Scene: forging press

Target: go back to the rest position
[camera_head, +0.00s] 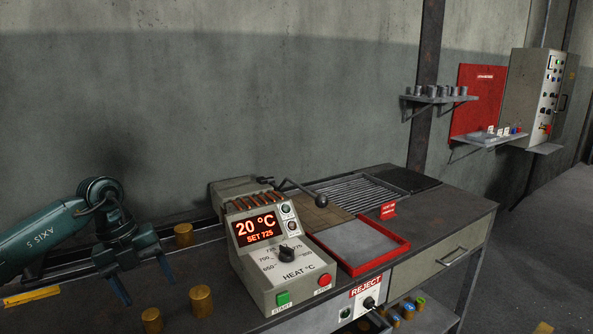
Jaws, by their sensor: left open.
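My left gripper (151,292) hangs from the teal arm at the lower left, over the bench. Its two blue fingers point down and are spread apart, with nothing between them. Brass cylinders stand around it: one behind it (183,236), one to its right (201,301) and one in front (152,321). The fingers look apart from all of them, though the exact gap cannot be told. My right gripper is not in view.
A heater control box (257,276) reading 20 °C stands right of the gripper. Beyond it are a red-rimmed tray (383,258), a slatted grate (358,194) and a lever with a black knob (321,201). A REJECT sign (366,287) is on the bench front. Wall shelves (440,99) hang at the right.

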